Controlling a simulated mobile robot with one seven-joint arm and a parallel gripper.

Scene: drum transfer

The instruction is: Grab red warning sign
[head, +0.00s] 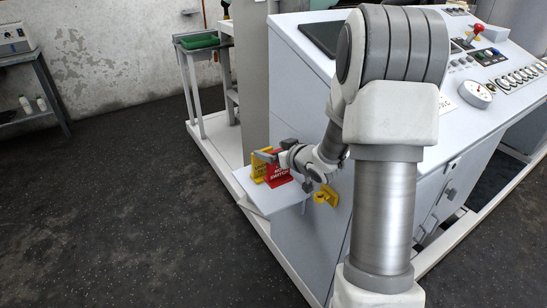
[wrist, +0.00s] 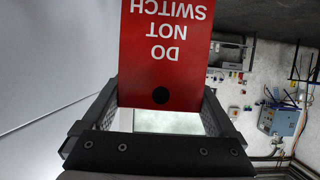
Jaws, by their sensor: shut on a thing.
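The red warning sign (head: 279,176) stands on a small white shelf (head: 262,195) at the side of the console, at or just above its surface; I cannot tell whether they touch. My gripper (head: 270,155) reaches it from the right and is shut on it near its top edge. In the wrist view the red sign (wrist: 165,55) appears upside down, with white "DO NOT SWITCH" lettering and a dark round hole, between my two fingers (wrist: 160,100). A yellow sign (head: 258,168) is just left of the red one, partly hidden by my gripper.
A yellow part (head: 325,196) is on the console's side, right of the shelf. The grey console (head: 300,110) with knobs and gauges fills the right. A bench with a green tray (head: 198,41) is behind. Dark floor (head: 120,190) is clear at left.

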